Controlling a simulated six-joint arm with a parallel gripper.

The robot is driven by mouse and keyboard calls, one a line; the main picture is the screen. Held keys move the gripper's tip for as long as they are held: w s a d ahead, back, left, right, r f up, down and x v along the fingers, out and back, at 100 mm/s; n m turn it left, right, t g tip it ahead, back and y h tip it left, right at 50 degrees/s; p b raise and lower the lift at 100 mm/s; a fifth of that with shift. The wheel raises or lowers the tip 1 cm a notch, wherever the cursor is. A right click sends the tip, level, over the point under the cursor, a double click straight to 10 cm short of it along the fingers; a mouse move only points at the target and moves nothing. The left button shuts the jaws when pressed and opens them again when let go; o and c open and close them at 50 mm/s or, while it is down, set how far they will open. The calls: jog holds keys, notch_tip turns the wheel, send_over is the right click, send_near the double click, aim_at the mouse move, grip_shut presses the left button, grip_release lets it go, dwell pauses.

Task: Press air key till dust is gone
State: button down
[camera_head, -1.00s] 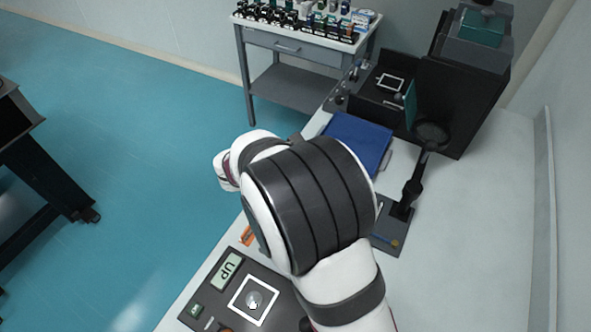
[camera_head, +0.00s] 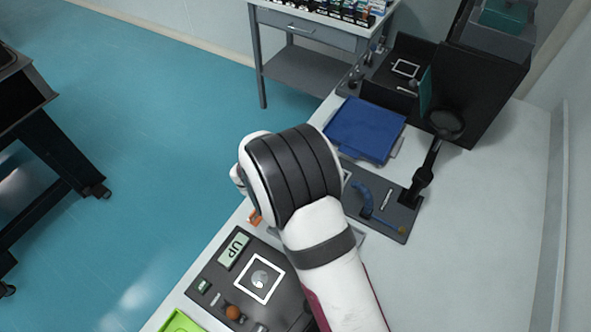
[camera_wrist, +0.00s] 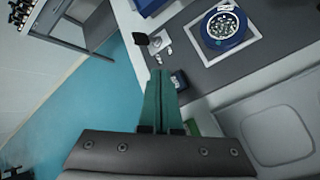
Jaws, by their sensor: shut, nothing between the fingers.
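My gripper (camera_wrist: 160,98) shows in the wrist view as two green fingers pressed together, with nothing between them. A small dark blue key (camera_wrist: 180,79) is just right of the fingertips; its label is too small to read, and I cannot tell whether the fingers touch it. A round blue-rimmed dish (camera_wrist: 226,27) with a dark, pale-speckled face sits in a white square frame on a grey panel (camera_wrist: 195,66), up and right of the fingers. In the head view my arm hides the gripper, and I cannot make out the dish there.
A black knob (camera_wrist: 140,39) and white switch (camera_wrist: 165,46) are close beyond the fingertips. A grey tray (camera_wrist: 280,132) lies right. In the head view, a panel reading "UP" (camera_head: 234,250) is nearer, and a blue tray (camera_head: 365,130) and black box (camera_head: 480,90) lie farther.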

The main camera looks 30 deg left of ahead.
jog(key=shift+f, duration=0.8)
dwell(1.4)
jog(key=shift+f, duration=0.4)
jog(key=shift+f, duration=0.4)
dwell(0.5)
jog(key=shift+r, duration=0.85)
jog(key=shift+r, duration=2.5)
